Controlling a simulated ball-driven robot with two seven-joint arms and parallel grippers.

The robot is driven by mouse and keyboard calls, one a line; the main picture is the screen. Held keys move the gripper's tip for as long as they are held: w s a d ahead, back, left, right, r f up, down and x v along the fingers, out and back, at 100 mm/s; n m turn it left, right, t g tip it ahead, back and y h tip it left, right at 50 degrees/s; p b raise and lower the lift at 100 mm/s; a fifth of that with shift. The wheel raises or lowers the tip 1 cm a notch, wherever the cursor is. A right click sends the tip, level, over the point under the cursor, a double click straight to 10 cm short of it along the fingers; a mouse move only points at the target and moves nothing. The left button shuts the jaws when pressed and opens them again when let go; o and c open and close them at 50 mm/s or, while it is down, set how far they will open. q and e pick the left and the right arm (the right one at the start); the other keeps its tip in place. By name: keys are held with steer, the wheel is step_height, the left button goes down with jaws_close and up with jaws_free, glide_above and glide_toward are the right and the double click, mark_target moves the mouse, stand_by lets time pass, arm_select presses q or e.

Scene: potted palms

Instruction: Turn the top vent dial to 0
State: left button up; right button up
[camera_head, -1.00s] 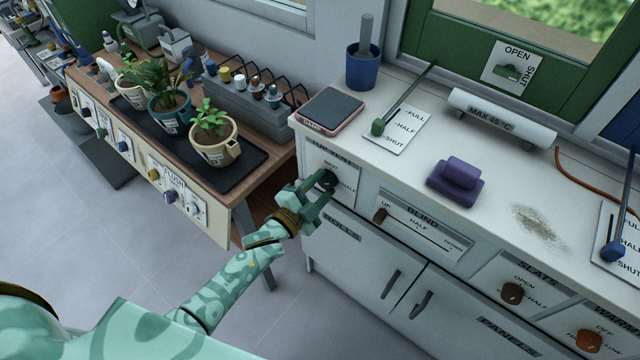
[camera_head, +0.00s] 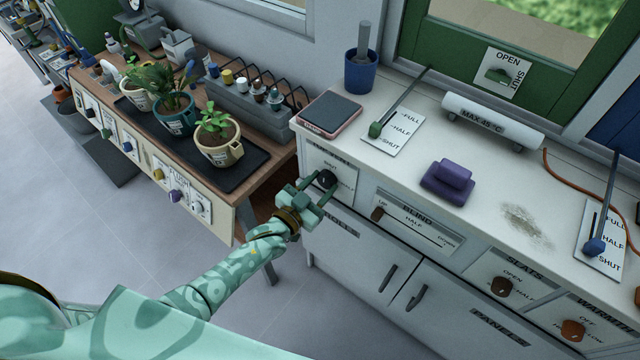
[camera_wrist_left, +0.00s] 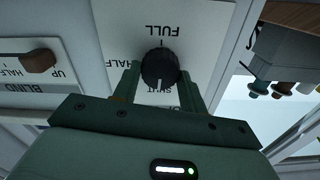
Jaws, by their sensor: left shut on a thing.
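The top vent dial (camera_head: 326,179) is a round dark knob on a white plate at the left end of the cabinet front. In the left wrist view the dial (camera_wrist_left: 160,68) sits between my fingers, and the plate is upside down, with FULL above, HALF at left and SHUT below. A pale mark on the dial's lower edge faces SHUT. No 0 is readable on the plate. My left gripper (camera_head: 319,199) is shut on the dial, one finger on each side; it also fills the left wrist view (camera_wrist_left: 160,88). My right gripper is not in view.
The blind slider (camera_head: 378,214) is right of the dial. A tablet-like device (camera_head: 330,113), green-knobbed lever (camera_head: 375,130) and purple block (camera_head: 449,180) are on the counter above. A wooden bench (camera_head: 255,190) with potted plants stands at left. Cabinet doors lie below.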

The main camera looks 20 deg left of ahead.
arm_select(q)
steer(key=shift+f+n, duration=0.1)
steer(key=shift+n, duration=0.4)
steer(key=o, duration=1)
steer(key=shift+s, duration=0.1)
steer(key=p+v, duration=0.3)
steer(key=v, duration=1.3)
steer(key=shift+s, duration=0.1)
